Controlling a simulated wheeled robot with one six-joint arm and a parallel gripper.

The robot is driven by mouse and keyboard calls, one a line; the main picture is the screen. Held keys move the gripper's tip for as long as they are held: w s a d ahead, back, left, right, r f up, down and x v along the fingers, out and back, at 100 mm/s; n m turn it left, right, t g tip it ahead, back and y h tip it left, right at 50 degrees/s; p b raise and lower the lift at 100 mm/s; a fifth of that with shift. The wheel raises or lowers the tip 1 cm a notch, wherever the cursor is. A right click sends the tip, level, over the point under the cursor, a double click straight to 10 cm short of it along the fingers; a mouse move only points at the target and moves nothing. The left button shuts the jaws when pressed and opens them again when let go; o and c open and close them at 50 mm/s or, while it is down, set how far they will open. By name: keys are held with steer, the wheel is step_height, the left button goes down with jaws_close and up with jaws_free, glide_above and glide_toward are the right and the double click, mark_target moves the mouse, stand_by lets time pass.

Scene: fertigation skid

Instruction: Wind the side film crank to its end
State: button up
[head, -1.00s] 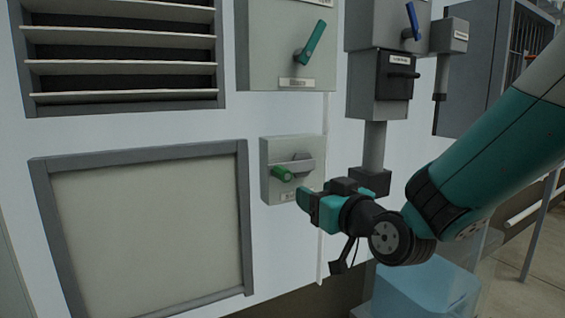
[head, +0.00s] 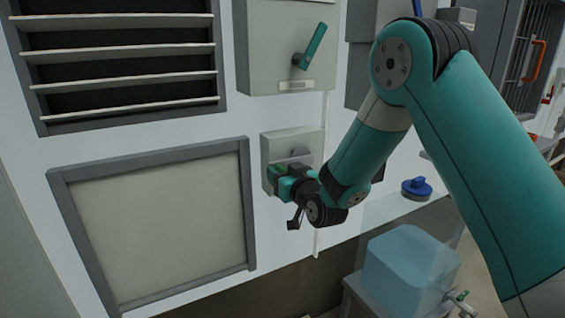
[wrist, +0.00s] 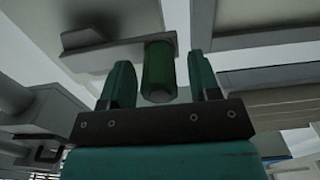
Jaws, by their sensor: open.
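The side film crank is a grey arm (wrist: 120,52) with a green handle (wrist: 158,72), on a small grey box (head: 285,142) on the white wall. In the wrist view the green handle stands between the two teal fingers of my gripper (wrist: 160,85). The fingers are open, with a gap on each side of the handle. In the head view my gripper (head: 281,181) is at the crank and hides most of the handle.
A grey box with a teal lever (head: 310,46) is above the crank. A framed panel (head: 155,225) and a louvre vent (head: 125,65) are to the left. A translucent blue tank (head: 410,268) and a blue-capped fitting (head: 416,188) are at lower right.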

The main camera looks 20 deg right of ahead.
steer(key=shift+w, duration=0.35)
jaws_close()
steer(key=shift+r, duration=0.1)
